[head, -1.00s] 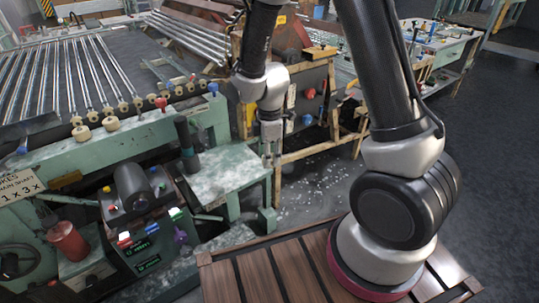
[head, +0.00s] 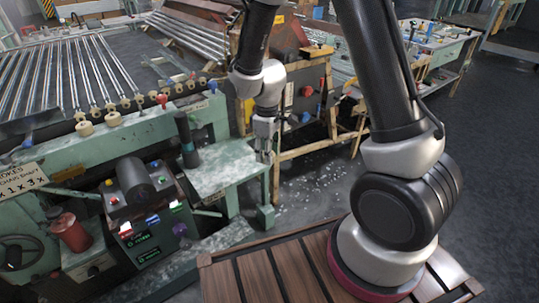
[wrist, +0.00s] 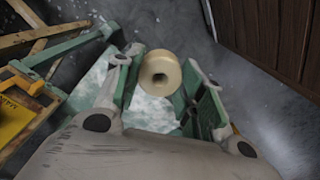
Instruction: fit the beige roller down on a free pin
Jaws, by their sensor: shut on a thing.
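My gripper (head: 264,155) hangs over the front right corner of the mottled green side table, apart from the rail. In the wrist view my gripper (wrist: 166,108) is shut on the beige roller (wrist: 160,73), a short cylinder with a dark centre hole facing the camera. The roller is hard to make out in the head view. Along the green machine rail (head: 145,128), at left, stands a row of rollers, with two larger beige ones (head: 85,128) (head: 113,118) nearer the front. A free pin is too small to tell there.
A black lever (head: 186,140) stands upright between the rail and the green side table (head: 215,175). A control box (head: 145,205) with coloured buttons is in front. Long glass tubes (head: 70,72) lie behind the rail. A wooden frame (head: 305,150) stands right of my gripper.

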